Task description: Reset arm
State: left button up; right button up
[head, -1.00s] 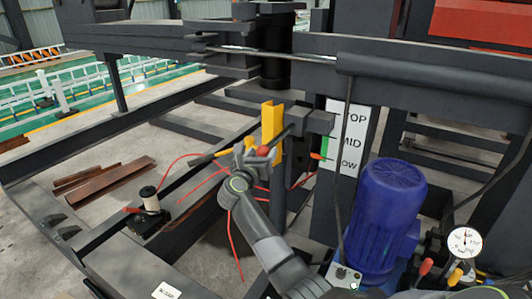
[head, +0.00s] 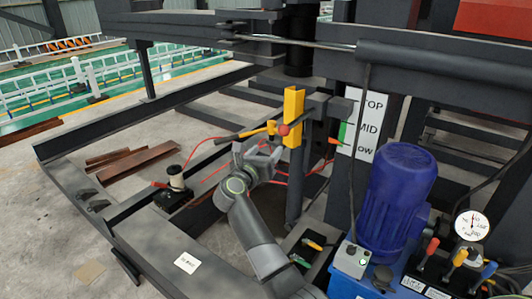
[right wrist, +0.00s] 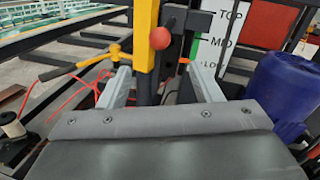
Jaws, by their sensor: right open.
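My right gripper (head: 260,152) is open and empty, just below and left of a yellow upright bracket (head: 292,117) with a red ball knob (head: 283,130). A lever with a dark grip and yellow end (head: 245,132) reaches left from the bracket. In the right wrist view my two pale fingers (right wrist: 162,88) stand apart, with the yellow bracket (right wrist: 146,38), the red knob (right wrist: 160,38) and the lever (right wrist: 85,64) beyond them. I see no contact with the lever. My left gripper is not in view.
A blue motor (head: 397,200), a pressure gauge (head: 472,225) and small coloured levers (head: 458,258) stand at right. A spool (head: 176,178) with red wire is at left, among dark steel beams.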

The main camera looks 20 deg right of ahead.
jog(key=s+f+n+t+y+p, duration=0.15)
jog(key=s+f+n+y, duration=0.3)
jog(key=f+n, duration=0.9)
jog(key=s+f+n+t+y+b, duration=0.1)
jog(key=s+f+n+t+y, duration=0.3)
jog(key=f+n, duration=0.95)
jog(key=s+f+n+g+y+p, duration=0.1)
jog(key=s+f+n+g+y, duration=0.15)
jog(key=s+f, duration=0.75)
jog(key=s+f+n+g+y, duration=0.1)
jog(key=s+f+n+g, duration=0.3)
jog(key=s+f, duration=0.55)
jog(key=s+f+n+g, duration=0.3)
jog(key=s+f, duration=0.2)
jog(key=s, duration=0.6)
jog(key=s+d+f+n+g, duration=0.1)
jog(key=s+f+n+g, duration=0.2)
jog(key=s, duration=0.8)
jog(key=s+d+f+n+g, duration=0.1)
jog(key=s+f+n+g, duration=0.2)
jog(key=s+f, duration=0.4)
jog(key=s, duration=0.5)
jog(key=shift+f+g, duration=0.25)
jog(key=shift+g, duration=0.15)
